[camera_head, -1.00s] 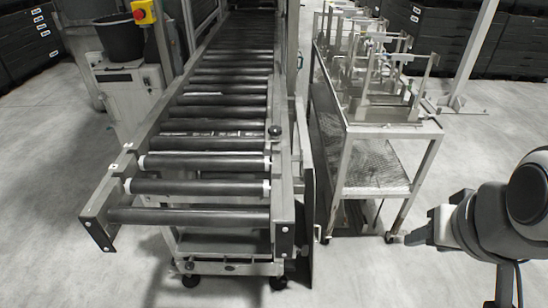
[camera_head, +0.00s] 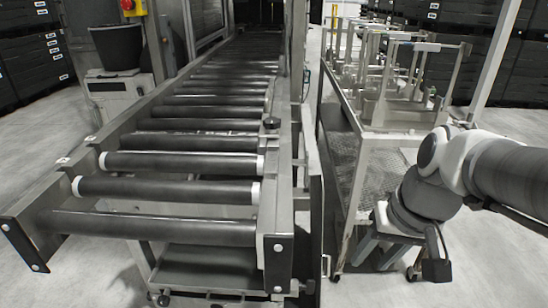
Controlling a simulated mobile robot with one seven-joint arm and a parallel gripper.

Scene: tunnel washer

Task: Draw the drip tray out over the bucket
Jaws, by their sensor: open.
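A dark, flat tray-like surface (camera_head: 200,262) shows below the near end of the roller conveyor, in a low wheeled frame. It looks like the drip tray, but the rollers hide much of it. A dark bucket (camera_head: 117,50) stands on a pale cabinet at the upper left, beyond the conveyor's left side. My gripper (camera_head: 373,252) is at the right, pointing down beside the metal cart. It is open with nothing seen between its fingers, and is well apart from the tray and bucket. My arm partly hides it.
The roller conveyor (camera_head: 185,188) runs away through the middle. A dark upright panel (camera_head: 316,225) stands along its right side. A metal cart (camera_head: 362,150) with several racks is just right of it. Dark stacked crates line the back. Floor at the left is clear.

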